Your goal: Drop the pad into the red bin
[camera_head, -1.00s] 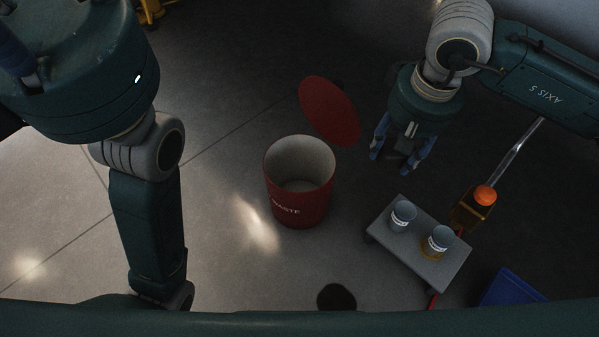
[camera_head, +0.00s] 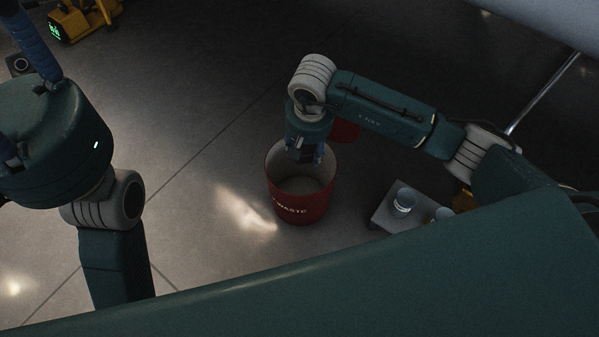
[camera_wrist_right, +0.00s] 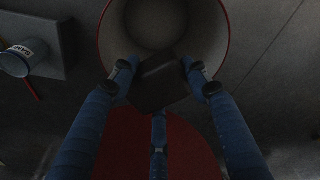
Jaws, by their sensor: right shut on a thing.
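The red bin (camera_head: 300,207), marked WASTE, stands open on the floor with a pale inside. My right gripper (camera_head: 306,156) is over the far part of its mouth. In the right wrist view the blue fingers of my right gripper (camera_wrist_right: 158,80) are shut on the dark pad (camera_wrist_right: 160,88), which is held in front of the bin's opening (camera_wrist_right: 160,22). The bin looks empty where its inside shows. The red lid (camera_head: 346,131) is partly hidden behind my right arm.
A small grey cart (camera_head: 381,213) with white cups (camera_head: 404,200) stands to the right of the bin. A yellow machine (camera_head: 72,22) is at the upper left. The floor left of the bin is clear.

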